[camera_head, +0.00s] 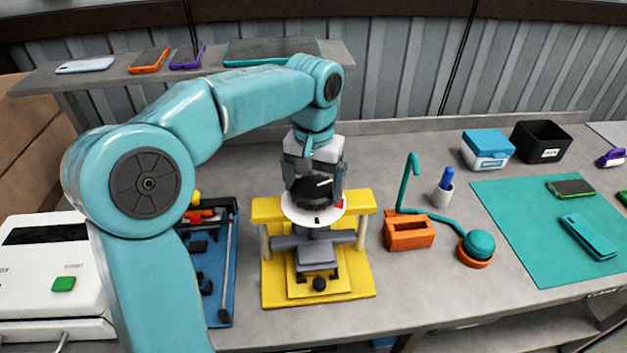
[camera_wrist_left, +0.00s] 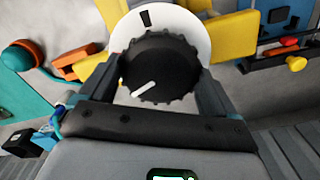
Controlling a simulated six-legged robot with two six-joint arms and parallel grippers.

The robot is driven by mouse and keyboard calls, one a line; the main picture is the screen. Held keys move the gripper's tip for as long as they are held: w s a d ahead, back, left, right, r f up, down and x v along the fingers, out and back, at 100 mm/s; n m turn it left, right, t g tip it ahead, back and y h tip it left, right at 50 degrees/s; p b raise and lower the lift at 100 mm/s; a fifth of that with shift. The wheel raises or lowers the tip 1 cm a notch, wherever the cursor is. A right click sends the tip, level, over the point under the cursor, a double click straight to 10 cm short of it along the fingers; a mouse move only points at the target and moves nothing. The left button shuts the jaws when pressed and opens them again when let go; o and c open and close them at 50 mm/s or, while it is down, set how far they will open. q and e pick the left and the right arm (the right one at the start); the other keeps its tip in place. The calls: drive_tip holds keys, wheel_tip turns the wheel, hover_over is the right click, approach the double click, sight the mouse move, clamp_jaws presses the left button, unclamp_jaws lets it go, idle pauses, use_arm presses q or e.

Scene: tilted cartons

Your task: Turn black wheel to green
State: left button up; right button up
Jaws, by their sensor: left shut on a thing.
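The black wheel (camera_head: 314,191) sits on a white dial disc (camera_head: 318,219) at the top of the yellow fixture (camera_head: 358,282). My left gripper (camera_head: 316,186) is over it with its fingers on either side, shut on the wheel. In the left wrist view the ridged black wheel (camera_wrist_left: 160,62) lies between the fingers (camera_wrist_left: 158,88). I see no green on the disc; part is hidden.
A blue tool tray (camera_head: 222,300) is left of the fixture, beside a white box (camera_head: 50,265) with a green button. An orange block (camera_head: 408,236) and a teal ball (camera_head: 479,243) are to the right. A teal mat (camera_head: 530,225) with phones lies farther right.

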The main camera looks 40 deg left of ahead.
sight(314, 187)
use_arm(q)
drive_tip(key=o, duration=0.8)
drive_tip(key=shift+c, duration=0.2)
wheel_tip(314, 187, up, 16)
drive_tip(key=p, duration=0.3)
drive_tip(key=shift+r, duration=0.2)
